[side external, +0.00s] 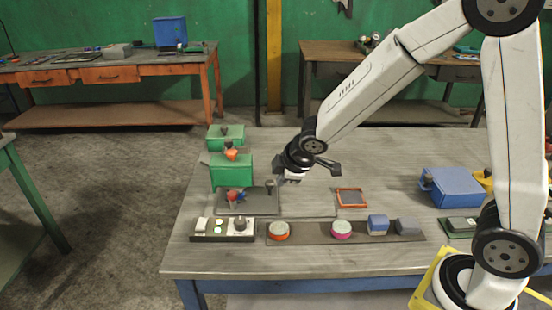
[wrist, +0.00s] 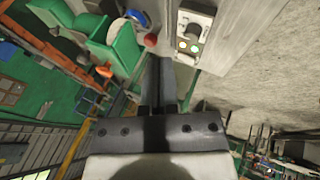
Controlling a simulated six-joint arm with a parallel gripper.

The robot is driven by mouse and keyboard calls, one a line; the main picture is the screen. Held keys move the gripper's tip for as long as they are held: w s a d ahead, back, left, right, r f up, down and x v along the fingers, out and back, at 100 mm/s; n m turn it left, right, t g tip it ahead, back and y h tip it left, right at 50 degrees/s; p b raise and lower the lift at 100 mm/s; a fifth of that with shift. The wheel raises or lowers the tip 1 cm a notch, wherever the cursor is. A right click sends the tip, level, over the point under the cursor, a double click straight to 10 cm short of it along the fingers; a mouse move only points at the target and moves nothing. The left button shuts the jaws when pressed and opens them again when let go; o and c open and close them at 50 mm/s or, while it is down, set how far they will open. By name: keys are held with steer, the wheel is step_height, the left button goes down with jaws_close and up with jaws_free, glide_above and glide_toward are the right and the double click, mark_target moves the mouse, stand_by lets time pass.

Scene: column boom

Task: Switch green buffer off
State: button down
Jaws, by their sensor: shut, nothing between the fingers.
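A green boxy unit (side external: 231,172) stands at the left of the table with an orange part (side external: 232,154) on top. It also shows at the upper left of the wrist view (wrist: 121,47). I cannot tell for sure that it is the buffer. A control panel (side external: 223,238) lies in front of it at the table's near left, with a black knob (side external: 239,224), small coloured buttons and a white switch. In the wrist view the knob (wrist: 193,29) is above and right of my fingers. My gripper (side external: 287,179) is shut and empty, apart from both, right of the green unit.
A second green unit (side external: 225,142) stands behind. A dark tray (side external: 262,207) with red and blue parts lies between unit and panel. A strip (side external: 310,232) with round pads and blocks runs right of the panel. A blue box (side external: 452,188) stands right. The table between is mostly clear.

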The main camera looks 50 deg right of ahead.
steer(key=w+a+n+t+y, duration=0.2)
steer(key=w+a+n, duration=0.4)
steer(key=w+n, duration=0.35)
steer(key=n+y, duration=0.3)
steer(key=n, duration=0.8)
glide_above(204, 225)
steer(key=w, duration=0.1)
steer(key=shift+d+f+m, duration=0.15)
steer(key=shift+d+f, duration=0.1)
steer(key=shift+f, duration=0.65)
steer(key=shift+d+f+m, duration=0.1)
steer(key=shift+d+f, duration=0.1)
steer(key=shift+f, duration=0.8)
steer(key=shift+s+a+f, duration=0.15)
steer(key=shift+f, duration=1.25)
steer(key=shift+s+a+f, duration=0.1)
steer(key=shift+a+f, duration=0.05)
steer(key=shift+f, duration=1.25)
steer(key=shift+s+a+f, duration=0.15)
steer(key=shift+f, duration=1.25)
steer(key=shift+s+f, duration=0.1)
steer(key=shift+f, duration=0.5)
steer(key=shift+r, duration=0.55)
